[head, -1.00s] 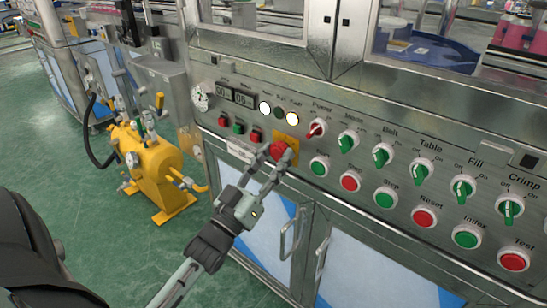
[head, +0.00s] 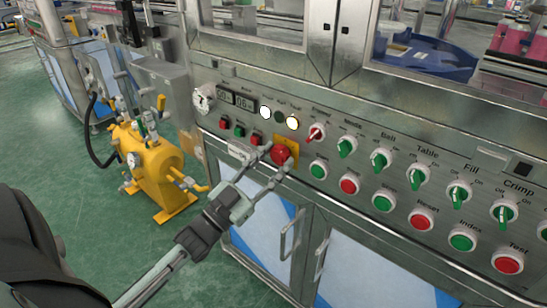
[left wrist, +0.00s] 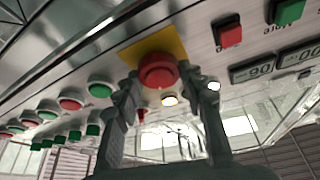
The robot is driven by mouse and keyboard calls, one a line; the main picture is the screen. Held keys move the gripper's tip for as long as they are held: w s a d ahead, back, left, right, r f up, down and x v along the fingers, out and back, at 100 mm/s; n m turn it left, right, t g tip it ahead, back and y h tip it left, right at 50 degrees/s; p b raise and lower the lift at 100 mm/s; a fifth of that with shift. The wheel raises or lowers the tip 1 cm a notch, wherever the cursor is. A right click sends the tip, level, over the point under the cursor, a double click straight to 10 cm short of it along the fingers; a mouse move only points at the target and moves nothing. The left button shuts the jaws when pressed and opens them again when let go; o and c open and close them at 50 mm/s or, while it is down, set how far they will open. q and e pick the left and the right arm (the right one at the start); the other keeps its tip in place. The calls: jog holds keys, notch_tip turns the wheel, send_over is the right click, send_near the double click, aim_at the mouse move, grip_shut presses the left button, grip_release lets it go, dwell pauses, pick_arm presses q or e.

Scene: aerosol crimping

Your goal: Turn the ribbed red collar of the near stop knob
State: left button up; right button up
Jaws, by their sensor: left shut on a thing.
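The near stop knob is a round red knob (head: 281,153) on a square yellow plate (head: 292,145) on the steel control panel. In the left wrist view the red collar (left wrist: 158,71) shows in front of the yellow plate (left wrist: 140,48). My left gripper (head: 275,163) reaches up to it from the lower left, with one finger on each side of the knob. It is shut on the red collar, though the exact contact is hard to see. The fingers also show in the left wrist view (left wrist: 168,88). My right gripper is out of view.
Selector switches and green and red buttons (head: 348,186) line the panel to the right of the knob. Small red and green switches (head: 239,131) and a display (head: 243,101) are to its left. Cabinet door handles (head: 291,230) stick out below. A yellow machine (head: 155,165) stands on the floor at left.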

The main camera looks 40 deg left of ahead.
pick_arm(q)
jog(key=shift+m+g+h+p, duration=0.45)
jog(key=shift+m+h, duration=0.25)
jog(key=shift+m, duration=1.1)
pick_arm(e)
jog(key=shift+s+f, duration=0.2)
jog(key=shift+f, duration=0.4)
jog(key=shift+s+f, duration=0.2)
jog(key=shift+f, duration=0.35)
pick_arm(q)
jog(key=o, duration=1.2)
jog(key=shift+c, duration=0.2)
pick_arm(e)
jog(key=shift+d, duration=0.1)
pick_arm(q)
jog(key=v, duration=1.2)
jog(key=shift+w+a+f, duration=0.1)
